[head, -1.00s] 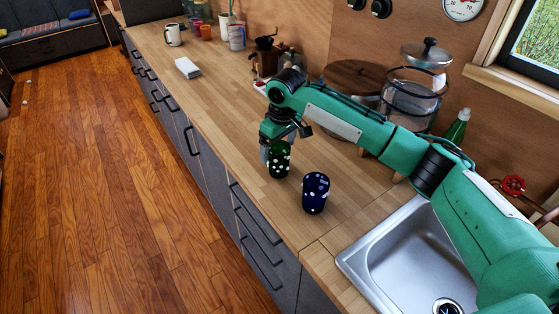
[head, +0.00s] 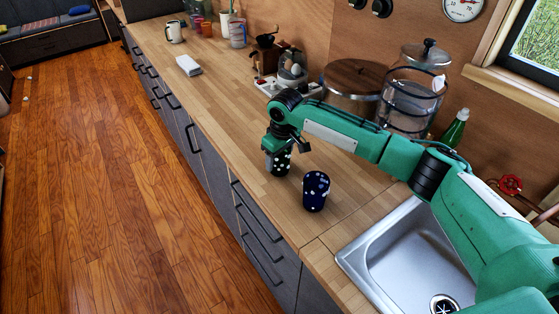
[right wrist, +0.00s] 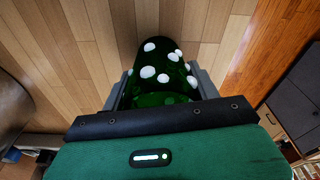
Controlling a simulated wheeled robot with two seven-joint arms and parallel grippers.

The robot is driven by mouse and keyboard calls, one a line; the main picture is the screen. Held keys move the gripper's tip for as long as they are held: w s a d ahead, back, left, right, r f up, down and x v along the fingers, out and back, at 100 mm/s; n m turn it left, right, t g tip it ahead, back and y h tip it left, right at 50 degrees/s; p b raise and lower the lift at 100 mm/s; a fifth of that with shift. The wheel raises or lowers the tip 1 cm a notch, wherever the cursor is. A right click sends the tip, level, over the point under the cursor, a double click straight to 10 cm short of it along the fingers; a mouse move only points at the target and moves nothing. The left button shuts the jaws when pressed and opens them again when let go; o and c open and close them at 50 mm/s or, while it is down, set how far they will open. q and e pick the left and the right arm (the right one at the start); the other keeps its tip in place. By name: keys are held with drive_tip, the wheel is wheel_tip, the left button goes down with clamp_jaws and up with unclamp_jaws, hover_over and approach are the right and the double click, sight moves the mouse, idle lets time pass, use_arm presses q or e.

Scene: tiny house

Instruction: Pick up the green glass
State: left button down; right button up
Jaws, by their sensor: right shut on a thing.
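The green glass with white dots (head: 281,163) stands on the wooden counter. In the right wrist view the green glass (right wrist: 152,62) lies between the two fingers. My right gripper (head: 277,158) comes down over the glass from above and is shut on it; it also shows in the right wrist view (right wrist: 160,88). The fingers hide part of the glass's upper rim in the head view. A dark blue glass with white dots (head: 316,192) stands to the right and nearer, apart from the gripper. My left gripper is in neither view.
The wooden counter (head: 235,120) is clear to the left of the glass. A sink (head: 400,250) lies at the right front. A wooden-lidded pot (head: 353,90), a glass jar (head: 412,95) and a green bottle (head: 455,130) stand behind my right arm. A white box (head: 188,66) lies farther back.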

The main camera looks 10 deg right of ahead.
drive_tip(key=shift+r, duration=0.25)
